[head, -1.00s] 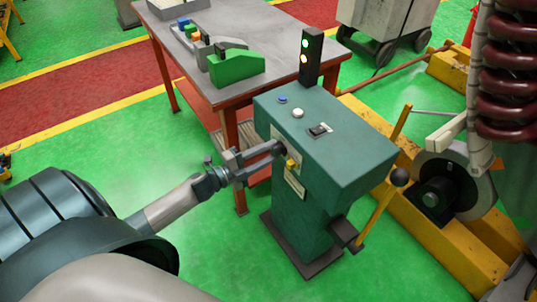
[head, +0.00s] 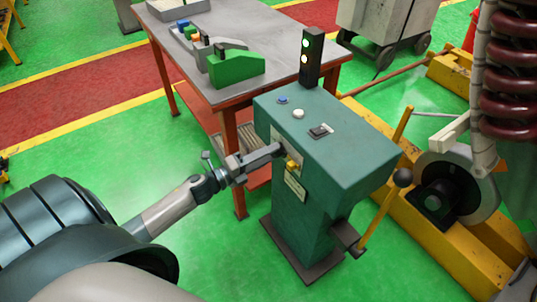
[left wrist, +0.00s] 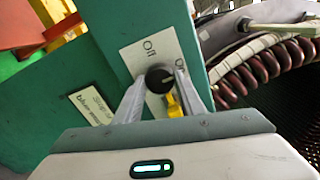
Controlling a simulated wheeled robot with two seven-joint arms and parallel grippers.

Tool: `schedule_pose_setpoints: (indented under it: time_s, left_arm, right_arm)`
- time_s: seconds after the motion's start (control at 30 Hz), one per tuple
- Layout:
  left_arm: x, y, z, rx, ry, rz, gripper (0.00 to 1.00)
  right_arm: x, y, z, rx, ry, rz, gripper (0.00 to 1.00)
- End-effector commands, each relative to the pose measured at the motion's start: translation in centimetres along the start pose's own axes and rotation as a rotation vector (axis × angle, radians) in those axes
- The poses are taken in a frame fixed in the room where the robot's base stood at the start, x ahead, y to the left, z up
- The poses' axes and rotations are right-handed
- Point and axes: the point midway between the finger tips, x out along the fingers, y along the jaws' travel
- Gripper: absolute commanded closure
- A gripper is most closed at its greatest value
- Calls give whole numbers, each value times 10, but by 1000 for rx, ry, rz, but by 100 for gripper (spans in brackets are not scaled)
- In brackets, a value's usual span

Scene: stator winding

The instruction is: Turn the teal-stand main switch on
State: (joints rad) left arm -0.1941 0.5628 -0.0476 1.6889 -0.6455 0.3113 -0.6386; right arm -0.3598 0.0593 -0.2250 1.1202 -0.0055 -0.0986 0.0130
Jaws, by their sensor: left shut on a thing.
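The teal stand (head: 335,150) stands upright on the green floor at the centre of the head view. Its main switch is a round black knob (left wrist: 159,77) on a pale plate (left wrist: 135,58) on the stand's side. The plate reads "Off" above the knob, and a second label at right is partly hidden by a finger. A light mark on the knob faces the right side. My left gripper (head: 276,150) reaches the plate from the left. In the left wrist view its fingers (left wrist: 158,88) are shut on the knob, one on each side.
A yellow piece (left wrist: 174,105) hangs just below the knob, close to one finger. A grey-topped table (head: 285,55) stands behind.

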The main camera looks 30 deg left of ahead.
Motion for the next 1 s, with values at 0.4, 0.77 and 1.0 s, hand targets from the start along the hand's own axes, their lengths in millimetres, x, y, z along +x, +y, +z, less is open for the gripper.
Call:
schedule_pose_setpoints:
  time_s: [0.4,0.77,1.0]
  left_arm:
    - [0,1,-1,0,1,1,45]
    - [-7,1,0,0,0,1,45]
    - [-32,3,-1,0,2,3,45]
  right_arm:
    - [4,6,-7,-7,11,4,100]
    - [8,0,-11,-3,10,-1,100]
    - [7,0,4,3,-31,1,100]
